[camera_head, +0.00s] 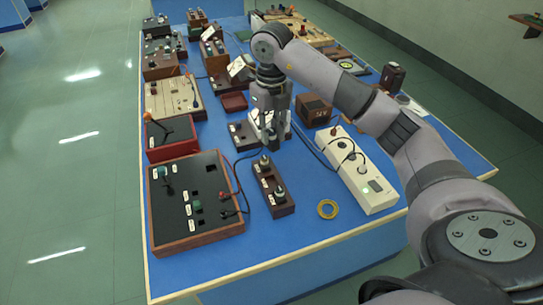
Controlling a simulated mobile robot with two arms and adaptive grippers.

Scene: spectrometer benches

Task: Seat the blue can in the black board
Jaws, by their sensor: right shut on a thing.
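The black board (178,222) is a wide, wood-framed panel at the table's front left, with a few small knobs and dark openings on its top. My right gripper (270,146) points down above the far end of a narrow dark wooden block (271,204), to the right of the board. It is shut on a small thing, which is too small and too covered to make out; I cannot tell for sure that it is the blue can. Small greenish-grey fittings show at the block's far end (264,162) and near end (279,193). My left gripper is not in view.
A long white box (358,178) with a lit green spot stands to the right. A red-sided box (172,139) stands behind the black board. Dark cables cross the blue tabletop (225,267), whose front strip is clear.

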